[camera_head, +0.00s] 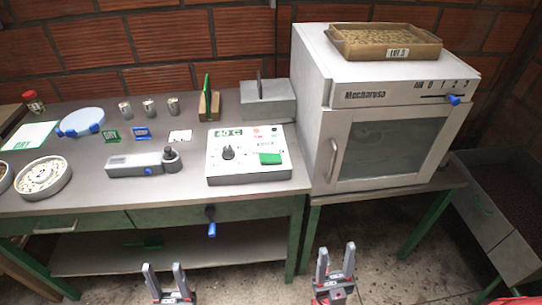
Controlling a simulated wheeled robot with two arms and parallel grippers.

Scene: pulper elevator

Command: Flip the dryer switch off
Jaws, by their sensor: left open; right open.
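A white control box (248,156) lies on the left bench, with a "40 C" display (229,132), a black round knob (228,153) and a green switch-like block (270,158) at its right. The white dryer-like cabinet (312,70) stands right of it, with a glass door (390,148) and a blue-tipped lever (454,100) beside a printed "0 1 2 3" scale. I cannot tell which control is the dryer switch or its state. My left gripper (163,267) and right gripper (336,249) are open and empty, low in front of the benches, apart from both machines.
A tray of beans (385,42) sits on the cabinet. The bench holds a grey device (140,163), several metal cups (149,107), a grey block (267,101) and a round bean dish (43,178). A blue-tipped handle (211,224) juts from the bench front. The floor between the benches is clear.

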